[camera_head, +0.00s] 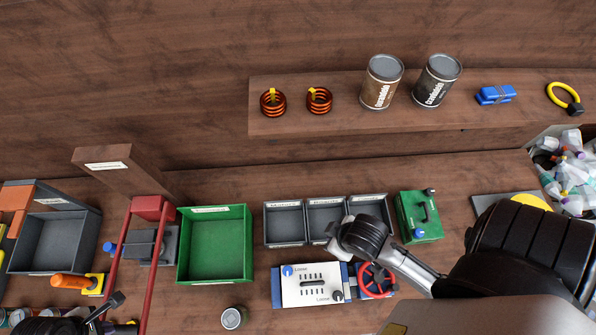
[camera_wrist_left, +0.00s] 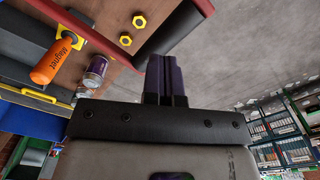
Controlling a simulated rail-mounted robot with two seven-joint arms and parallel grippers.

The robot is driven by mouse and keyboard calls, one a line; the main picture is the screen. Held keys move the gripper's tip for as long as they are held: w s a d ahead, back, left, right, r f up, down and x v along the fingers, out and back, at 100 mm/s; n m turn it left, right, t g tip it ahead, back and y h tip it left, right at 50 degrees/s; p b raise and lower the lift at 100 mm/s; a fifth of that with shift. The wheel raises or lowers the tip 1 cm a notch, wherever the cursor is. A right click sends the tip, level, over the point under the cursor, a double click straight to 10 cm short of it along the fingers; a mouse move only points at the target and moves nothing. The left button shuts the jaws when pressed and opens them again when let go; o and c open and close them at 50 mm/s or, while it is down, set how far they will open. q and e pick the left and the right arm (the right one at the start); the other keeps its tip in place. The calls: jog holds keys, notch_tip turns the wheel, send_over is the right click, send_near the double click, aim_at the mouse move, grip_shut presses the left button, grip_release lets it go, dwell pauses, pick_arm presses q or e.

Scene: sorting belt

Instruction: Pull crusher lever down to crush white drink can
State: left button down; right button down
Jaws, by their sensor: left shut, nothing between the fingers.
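The crusher stands at the left of the head view, with a red block on a wooden post and a red two-bar lever (camera_head: 158,280) slanting toward me. In the left wrist view a black cylindrical grip (camera_wrist_left: 172,28) joins a red bar. My left gripper (camera_head: 117,299) is near the lever's lower end, its dark fingers (camera_wrist_left: 168,75) shut and empty just beside the grip; contact is unclear. A can with a pale, greenish side and grey top (camera_head: 233,318) stands upright on the bench; I cannot tell if it is the white drink can. My right gripper (camera_head: 340,238) is over the grey bins, fingers unclear.
A green bin (camera_head: 247,264) stands right of the crusher. An orange magnet handle (camera_head: 72,281) lies left of the lever. A purple-labelled can (camera_wrist_left: 97,68) shows in the wrist view. A control box (camera_head: 300,297) with a red wheel stands mid-bench. Tins stand on the shelf.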

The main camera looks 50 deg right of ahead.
aim_at(125, 331)
pick_arm(q)
jog(key=shift+f, duration=0.1)
jog(key=shift+s+a+f+b, duration=0.15)
jog(key=shift+f+b, duration=0.3)
jog(key=shift+f, duration=1.75)
jog(key=shift+s+a+f+b, duration=0.15)
jog(key=shift+f+b, duration=0.25)
jog(key=shift+f, duration=1.75)
jog(key=f, duration=0.2)
jog(key=f+b, duration=0.1)
jog(key=shift+w+d+f, duration=0.2)
jog(key=shift+d+f, duration=0.05)
notch_tip(125, 331, up, 7)
jog(key=p, duration=0.9)
